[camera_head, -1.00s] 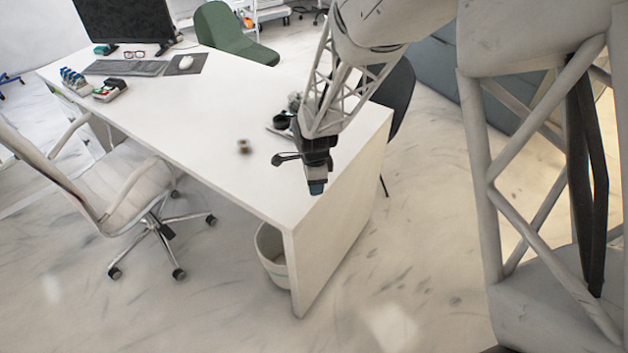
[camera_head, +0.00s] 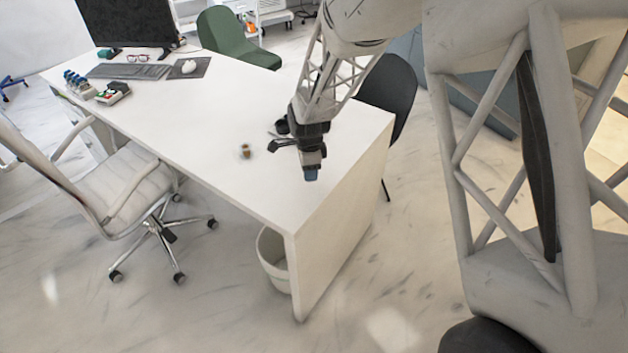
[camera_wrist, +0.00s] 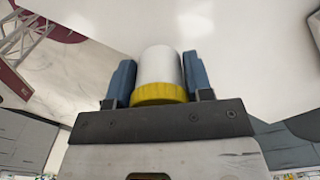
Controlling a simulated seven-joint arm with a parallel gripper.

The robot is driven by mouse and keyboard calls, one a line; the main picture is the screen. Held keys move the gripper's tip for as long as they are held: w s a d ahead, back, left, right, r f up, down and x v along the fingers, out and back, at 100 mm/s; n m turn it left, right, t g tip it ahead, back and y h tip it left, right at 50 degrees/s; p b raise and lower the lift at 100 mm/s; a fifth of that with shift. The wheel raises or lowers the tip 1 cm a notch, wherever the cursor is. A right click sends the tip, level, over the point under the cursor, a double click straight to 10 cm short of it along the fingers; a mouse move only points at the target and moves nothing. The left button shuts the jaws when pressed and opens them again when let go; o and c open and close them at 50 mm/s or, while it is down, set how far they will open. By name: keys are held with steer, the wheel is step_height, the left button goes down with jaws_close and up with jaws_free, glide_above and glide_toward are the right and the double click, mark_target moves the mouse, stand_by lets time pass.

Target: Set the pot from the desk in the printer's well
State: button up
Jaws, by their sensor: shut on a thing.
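The pot (camera_wrist: 161,68) is a white cylinder with a yellow ribbed band at the end toward my wrist. In the wrist view it sits between the two blue fingers of my gripper (camera_head: 311,175), which is shut on it. In the head view my gripper appears over the near right end of the white desk (camera_head: 215,185), fingers pointing down; the pot cannot be made out there. I cannot make out the printer or its well in any view.
A small brown cup (camera_head: 246,151) stands on the desk left of my gripper. A dark item (camera_head: 282,126) is partly hidden behind my arm. Keyboard (camera_head: 128,71), monitor (camera_head: 125,22) and small boxes (camera_head: 113,93) are at the far end. A white office chair (camera_head: 130,185) stands left; a bin (camera_head: 272,258) is below.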

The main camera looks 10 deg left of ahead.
glide_toward(283, 119)
steer(key=s+f, duration=0.1)
steer(key=s+d+f, duration=0.1)
steer(key=shift+s+f, duration=0.25)
steer(key=shift+s, duration=0.05)
steer(key=shift+f, duration=0.15)
steer(key=shift+f, duration=1.85)
steer(key=shift+f, duration=0.65)
stand_by(1.1)
